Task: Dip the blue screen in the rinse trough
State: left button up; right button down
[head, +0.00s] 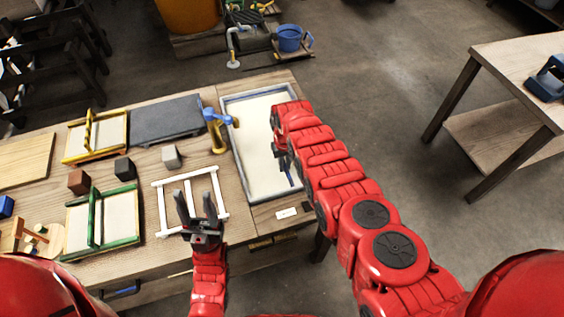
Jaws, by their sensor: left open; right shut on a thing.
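The rinse trough (242,172) is a long grey-rimmed basin with a pale inside, at the right end of the bench. My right gripper (284,158) is over the trough, largely hidden by its own red arm. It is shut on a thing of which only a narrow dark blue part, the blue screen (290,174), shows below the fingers. Whether the screen touches the trough's contents cannot be told. My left gripper (197,205) is open, fingers pointing up the picture, over the white frame (160,208) on the bench.
A brass tap (216,138) with a blue top stands at the trough's left edge. Yellow (68,148) and green-framed (72,246) screens, a dark slab (165,118) and small blocks lie to the left. A white label (286,213) lies near the trough's front. Another table (535,62) stands right.

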jog(key=shift+s+r+p, duration=0.2)
jog(key=shift+p, duration=0.35)
jog(key=shift+s+d+f, duration=0.1)
jog(key=shift+s+f, duration=0.05)
jog(key=shift+f, duration=0.15)
jog(key=shift+s+r+p, duration=0.1)
jog(key=shift+r+p, duration=0.15)
jog(key=shift+p, duration=0.1)
notch_tip(320, 180, up, 9)
jog(key=p, duration=0.8)
jog(key=shift+r+p, duration=0.15)
jog(key=shift+p, duration=0.25)
jog(key=shift+r+p, duration=0.75)
jog(key=shift+r, duration=0.05)
